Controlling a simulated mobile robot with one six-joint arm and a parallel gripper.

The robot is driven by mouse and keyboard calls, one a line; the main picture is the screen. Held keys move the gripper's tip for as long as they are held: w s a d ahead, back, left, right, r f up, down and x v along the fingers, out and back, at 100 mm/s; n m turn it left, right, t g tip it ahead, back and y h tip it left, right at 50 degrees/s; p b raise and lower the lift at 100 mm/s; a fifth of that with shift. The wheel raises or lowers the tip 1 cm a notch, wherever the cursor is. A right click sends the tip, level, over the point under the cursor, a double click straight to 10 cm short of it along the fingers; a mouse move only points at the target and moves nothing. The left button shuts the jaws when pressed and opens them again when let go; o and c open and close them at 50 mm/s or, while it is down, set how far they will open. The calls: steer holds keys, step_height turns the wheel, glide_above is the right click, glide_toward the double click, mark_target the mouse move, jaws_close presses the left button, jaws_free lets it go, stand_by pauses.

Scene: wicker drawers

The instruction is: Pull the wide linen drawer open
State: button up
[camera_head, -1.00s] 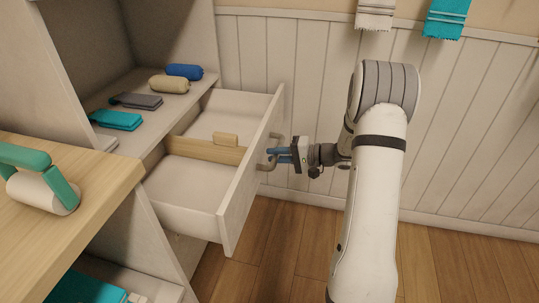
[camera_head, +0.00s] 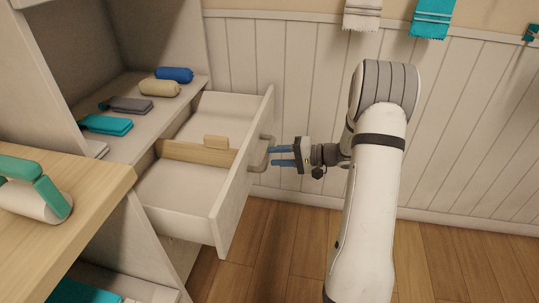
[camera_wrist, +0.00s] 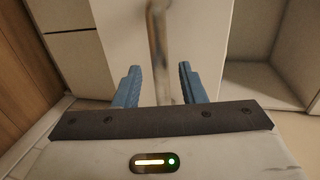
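The wide linen drawer (camera_head: 232,208) stands pulled out of the white cabinet, with a wooden divider (camera_head: 195,152) across its inside. Its bar handle (camera_head: 262,160) is on the front panel, facing my arm. My gripper (camera_head: 271,156) is open, its two blue fingers apart and pointing at the handle, with the tips close to it. In the wrist view the handle (camera_wrist: 158,40) runs through the gap between the open fingers (camera_wrist: 160,75), with clear space on both sides. I cannot tell whether the fingertips still reach around the bar.
A shelf above the drawer holds a blue roll (camera_head: 174,75), a beige roll (camera_head: 159,88), and grey (camera_head: 126,105) and teal (camera_head: 106,124) folded cloths. A wooden counter (camera_head: 70,235) is at the left. Wood floor lies open before the drawer; a panelled wall stands behind.

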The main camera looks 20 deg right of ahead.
steer(key=v, duration=0.4)
steer(key=shift+d+p, duration=0.15)
steer(key=shift+p, duration=0.2)
steer(key=s+a+r+n+g+h+p, duration=0.1)
steer(key=s+a+r+g+p, duration=0.1)
steer(key=s+a+r+p, duration=0.3)
steer(key=s+a+r+n+g+h+p, duration=0.1)
steer(key=s+a+r+g+h+p, duration=0.15)
steer(key=r, duration=0.55)
steer(key=s+a+r+n+g+h+p, duration=0.1)
steer(key=s+a+r+g+p, duration=0.15)
steer(key=s+r+p, duration=0.3)
steer(key=s+r+n+t+h+p, duration=0.1)
steer(key=s+r+h+p, duration=0.3)
steer(key=s+r+p, duration=0.3)
steer(key=s+r+n+t+h+p, duration=0.1)
steer(key=s+r+h+p, duration=0.4)
steer(key=r, duration=0.8)
steer(key=s+p, duration=0.2)
steer(key=p, duration=0.1)
steer(key=shift+r+t, duration=0.25)
steer(key=shift+t, duration=0.05)
